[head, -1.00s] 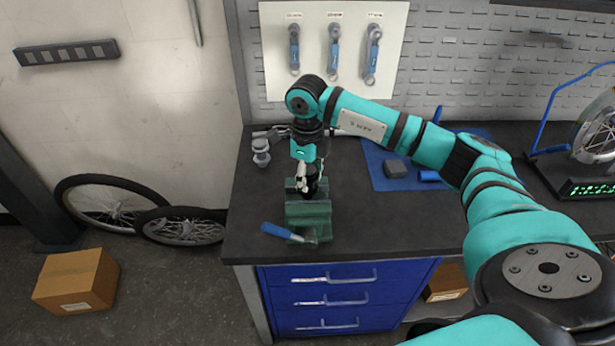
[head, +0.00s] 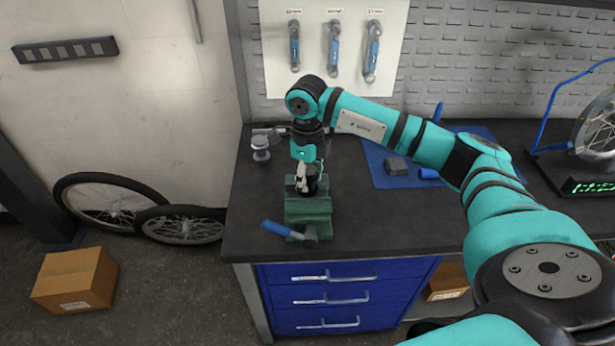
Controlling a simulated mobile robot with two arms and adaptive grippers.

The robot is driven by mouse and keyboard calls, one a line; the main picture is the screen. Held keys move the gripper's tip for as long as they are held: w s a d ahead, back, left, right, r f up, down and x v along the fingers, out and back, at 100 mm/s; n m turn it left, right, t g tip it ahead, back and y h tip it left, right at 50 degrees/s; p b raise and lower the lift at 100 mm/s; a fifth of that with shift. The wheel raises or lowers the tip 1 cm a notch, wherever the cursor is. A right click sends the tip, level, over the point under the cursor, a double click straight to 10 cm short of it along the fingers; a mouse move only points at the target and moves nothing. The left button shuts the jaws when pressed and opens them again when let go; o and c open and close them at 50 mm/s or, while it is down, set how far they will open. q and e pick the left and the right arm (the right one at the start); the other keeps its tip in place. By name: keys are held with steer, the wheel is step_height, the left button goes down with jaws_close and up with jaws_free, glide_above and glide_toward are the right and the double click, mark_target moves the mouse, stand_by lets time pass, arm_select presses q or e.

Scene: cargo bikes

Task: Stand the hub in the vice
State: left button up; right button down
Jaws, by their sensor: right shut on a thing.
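My right gripper (head: 305,186) points down over the green vice (head: 308,212) near the front left of the bench. The hub is at the vice's jaws. I cannot tell whether it rests between them or is held just above, as the fingers partly hide it. The vice has a blue-handled bar (head: 277,228) in front. My left gripper is not in view.
A silver spool-shaped part (head: 261,148) stands on the bench (head: 375,225) left of my gripper. A blue mat (head: 383,181) with a grey block (head: 396,166) lies to the right. A wheel stand (head: 560,148) is at far right. The bench's front right is clear.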

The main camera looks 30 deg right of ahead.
steer(key=c, duration=0.5)
jaws_free()
steer(key=shift+c, duration=0.2)
